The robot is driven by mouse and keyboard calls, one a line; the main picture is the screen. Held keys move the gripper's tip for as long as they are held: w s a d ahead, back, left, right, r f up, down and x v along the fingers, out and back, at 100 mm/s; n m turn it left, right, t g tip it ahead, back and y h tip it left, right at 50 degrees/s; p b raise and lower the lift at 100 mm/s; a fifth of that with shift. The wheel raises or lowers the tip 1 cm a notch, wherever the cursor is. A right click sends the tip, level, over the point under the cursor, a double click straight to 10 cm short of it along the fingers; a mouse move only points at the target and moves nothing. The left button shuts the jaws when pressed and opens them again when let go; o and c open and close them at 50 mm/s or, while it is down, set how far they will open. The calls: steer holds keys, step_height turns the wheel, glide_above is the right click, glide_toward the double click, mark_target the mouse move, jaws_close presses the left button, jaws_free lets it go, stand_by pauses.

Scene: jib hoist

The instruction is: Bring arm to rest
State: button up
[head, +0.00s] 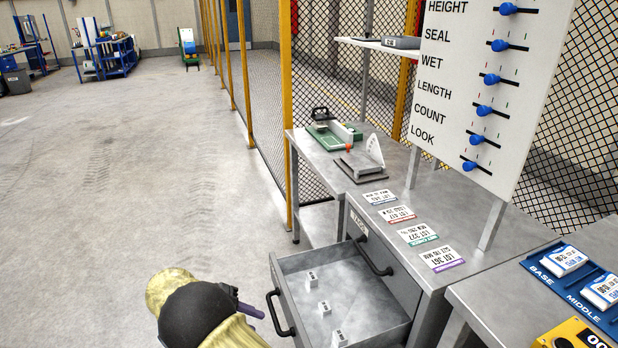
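Part of my arm (200,310), pale yellow with a black rounded joint, shows at the bottom edge, left of the open drawer. A small purple piece sticks out from it toward the drawer handle; I cannot tell what it belongs to. My gripper's fingers do not show in the head view, so what they hold, if anything, is hidden. The arm part is close to the drawer's front in the picture; I cannot tell whether they touch.
A grey drawer (283,264) stands pulled out, with small white tags inside. The bench (398,188) carries lot cards and a green device (330,137). A slider board (470,70) rises behind. A blue rack (574,290) is at right. The floor at left is clear.

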steer(key=d+r+m+g+y+b, duration=0.2)
steer(key=d+y, duration=0.5)
steer(key=d, duration=1.1)
steer(key=s+d+m+t+y+b, duration=0.2)
steer(key=s+d+t+y+b, duration=0.25)
steer(key=s+d, duration=0.8)
step_height(320, 180, up, 27)
steer(key=p, duration=2.6)
steer(key=shift+a, duration=0.4)
steer(key=shift+w+f+g, duration=0.1)
steer(key=shift+g, duration=0.15)
steer(key=shift+d, duration=0.1)
